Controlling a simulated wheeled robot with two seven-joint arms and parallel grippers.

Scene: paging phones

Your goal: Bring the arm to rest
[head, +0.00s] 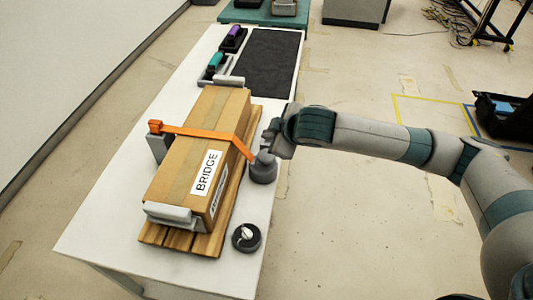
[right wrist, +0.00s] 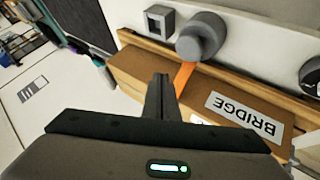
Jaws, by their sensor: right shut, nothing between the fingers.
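My right arm comes in from the right in the head view. Its gripper (head: 270,133) is beside the right side of a cardboard box marked BRIDGE (head: 185,150), close to a grey knobbed cylinder (head: 263,169). In the right wrist view the two fingers (right wrist: 160,88) are together and empty. They appear in front of the box (right wrist: 150,75) and an orange strap (right wrist: 184,76), with the grey cylinder (right wrist: 202,38) beyond. I cannot tell whether the fingers touch anything. My left gripper is not in view.
The box lies on a wooden pallet (head: 180,240) on a white table (head: 110,225). A black round dial (head: 246,238) sits near the table's right edge. Teal (head: 216,60) and purple (head: 234,33) handsets and a dark mat (head: 268,62) lie behind.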

